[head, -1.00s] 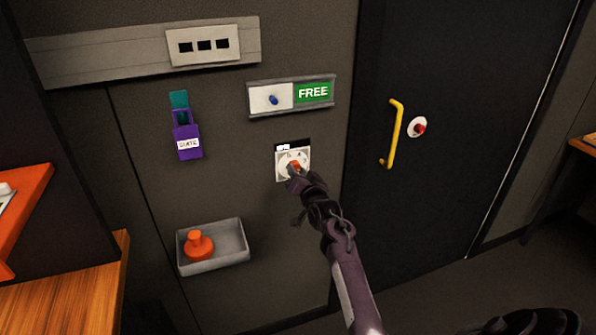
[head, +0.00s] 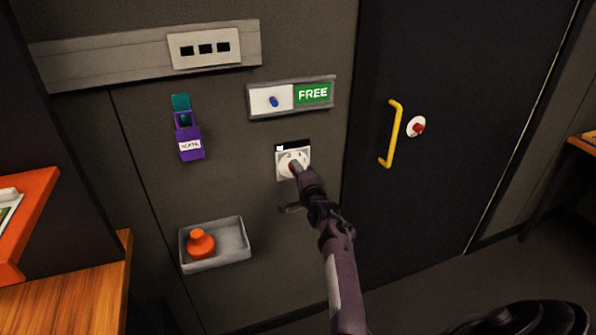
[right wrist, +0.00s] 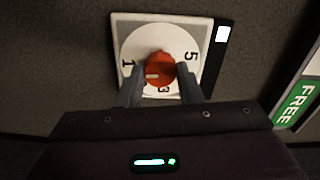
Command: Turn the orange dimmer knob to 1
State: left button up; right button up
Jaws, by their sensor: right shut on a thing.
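The orange dimmer knob (right wrist: 160,68) sits at the centre of a round white dial (right wrist: 178,36) on a square wall plate. In the right wrist view a pale mark on the knob points left, just below the 1, towards the partly hidden 2. The 3 and 5 also show. My right gripper (right wrist: 158,74) is shut on the knob, one finger on each side. In the head view my right gripper (head: 297,170) covers most of the knob and the dial's lower part (head: 287,160). My left gripper is not in view.
A black strip (head: 300,145) beside the dial has one white square. Above are a FREE sign (head: 313,93) and its blue knob (head: 273,101). A purple box (head: 189,140), a grey tray (head: 232,240) with an orange object (head: 200,243), and a door with a yellow handle (head: 393,135) surround it.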

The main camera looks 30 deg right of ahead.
jog(key=shift+m, duration=0.6)
jog(key=shift+f+m, duration=0.1)
jog(key=shift+m, duration=0.2)
jog(key=o, duration=1)
jog(key=p+v, duration=0.6)
jog(key=v, duration=0.1)
jog(key=shift+s+a+p, duration=0.1)
jog(key=shift+s+p, duration=0.3)
